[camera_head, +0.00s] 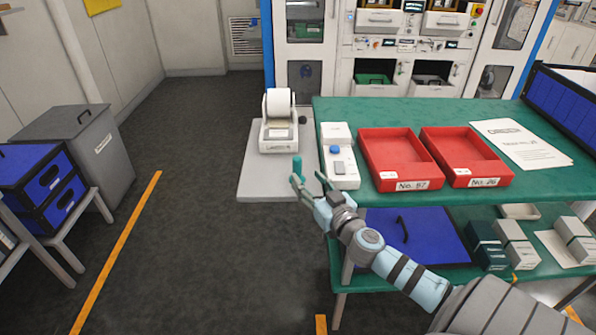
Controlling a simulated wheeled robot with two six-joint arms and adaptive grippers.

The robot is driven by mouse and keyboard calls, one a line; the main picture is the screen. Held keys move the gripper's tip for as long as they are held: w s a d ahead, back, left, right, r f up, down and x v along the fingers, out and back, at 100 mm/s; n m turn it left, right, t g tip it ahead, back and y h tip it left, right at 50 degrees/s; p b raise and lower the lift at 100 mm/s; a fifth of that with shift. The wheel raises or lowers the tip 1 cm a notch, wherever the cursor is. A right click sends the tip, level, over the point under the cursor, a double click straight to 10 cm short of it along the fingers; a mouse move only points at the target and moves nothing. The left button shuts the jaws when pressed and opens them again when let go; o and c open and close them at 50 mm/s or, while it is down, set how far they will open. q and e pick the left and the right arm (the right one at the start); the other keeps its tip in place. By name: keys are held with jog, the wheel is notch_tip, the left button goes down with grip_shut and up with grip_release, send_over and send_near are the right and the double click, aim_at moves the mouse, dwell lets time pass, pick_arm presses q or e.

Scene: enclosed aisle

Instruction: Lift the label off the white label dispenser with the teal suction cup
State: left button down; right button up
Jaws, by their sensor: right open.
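The white label dispenser (277,136) stands upright on a light grey side shelf (262,180), with a white roll on top. The label is too small to make out clearly. My right gripper (309,178) is open at the near edge of that shelf, in front of the dispenser and apart from it. The teal suction cup (297,165) appears as a small upright teal piece at the gripper's left finger. I cannot tell whether it is fixed to that finger or stands behind it. My left gripper is not in view.
A white device with a blue button (335,150) and two red trays (400,185) sit on the green table (345,106) right of the shelf. A paper sheet (522,144) lies further right. The dark floor between is clear.

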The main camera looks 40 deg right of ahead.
jog(key=shift+w+d+r+p, duration=0.1)
jog(key=shift+w+p, duration=0.05)
jog(key=shift+w, duration=0.4)
jog(key=shift+w+d+r+p, duration=0.1)
jog(key=shift+w+p, duration=0.05)
jog(key=shift+w, duration=0.35)
jog(key=w, duration=0.1)
jog(key=w+p, duration=0.1)
jog(key=w+d+p, duration=0.1)
jog(key=w, duration=0.1)
jog(key=shift+r, duration=0.25)
jog(key=shift+w+f, duration=0.2)
jog(key=shift+w, duration=0.25)
jog(key=shift+s, duration=0.1)
grip_shut()
jog(key=shift+r, duration=0.15)
notch_tip(320, 180, up, 10)
jog(key=p, duration=0.8)
jog(key=shift+r+p, duration=0.1)
jog(key=shift+p, duration=0.2)
notch_tip(320, 180, up, 9)
jog(key=p, duration=0.4)
send_over(300, 167)
jog(key=w, duration=0.1)
jog(key=shift+w+r, duration=0.1)
jog(key=shift+r, duration=0.2)
